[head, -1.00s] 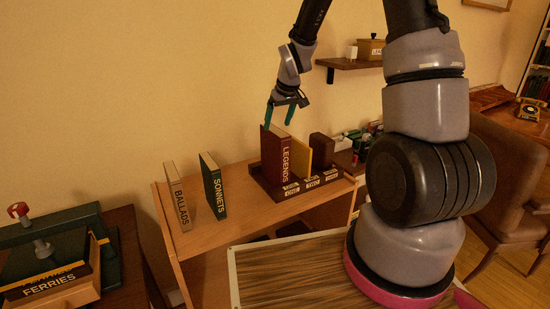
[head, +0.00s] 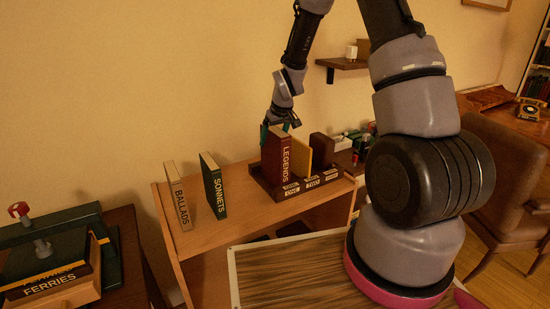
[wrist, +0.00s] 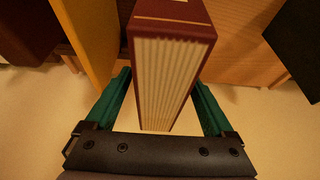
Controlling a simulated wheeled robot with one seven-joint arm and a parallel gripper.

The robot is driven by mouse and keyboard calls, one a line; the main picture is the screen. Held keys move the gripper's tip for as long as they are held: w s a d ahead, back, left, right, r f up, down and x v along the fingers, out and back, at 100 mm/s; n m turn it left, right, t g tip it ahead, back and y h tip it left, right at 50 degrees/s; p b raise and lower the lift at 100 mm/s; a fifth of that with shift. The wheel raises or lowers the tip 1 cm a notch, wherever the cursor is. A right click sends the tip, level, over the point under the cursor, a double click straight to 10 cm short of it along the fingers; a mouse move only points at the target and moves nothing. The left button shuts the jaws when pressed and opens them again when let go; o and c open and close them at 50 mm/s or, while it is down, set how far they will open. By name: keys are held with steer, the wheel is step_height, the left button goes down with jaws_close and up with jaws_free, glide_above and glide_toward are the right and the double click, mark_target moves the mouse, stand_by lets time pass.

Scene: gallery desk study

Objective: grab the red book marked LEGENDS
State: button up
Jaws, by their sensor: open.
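The red book marked LEGENDS (head: 278,160) stands upright in the first slot of a dark wooden rack on the low shelf. In the wrist view the red book (wrist: 171,60) shows its page edges from above. My gripper (head: 275,130) is at the top of the book. In the wrist view my gripper (wrist: 165,92) has its green fingers apart, one on each side of the book, with a gap showing on both sides near the fingertips. Whether a finger touches the cover lower down is hidden.
A yellow book (head: 301,158) and a dark brown book (head: 321,150) stand in the same rack (head: 318,184), close beside the red book. BALLADS (head: 178,195) and SONNETS (head: 212,185) stand to the left on the shelf, with free room between SONNETS and the rack.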

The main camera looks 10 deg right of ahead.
steer(key=shift+f, duration=0.25)
stand_by(0.4)
jaws_close()
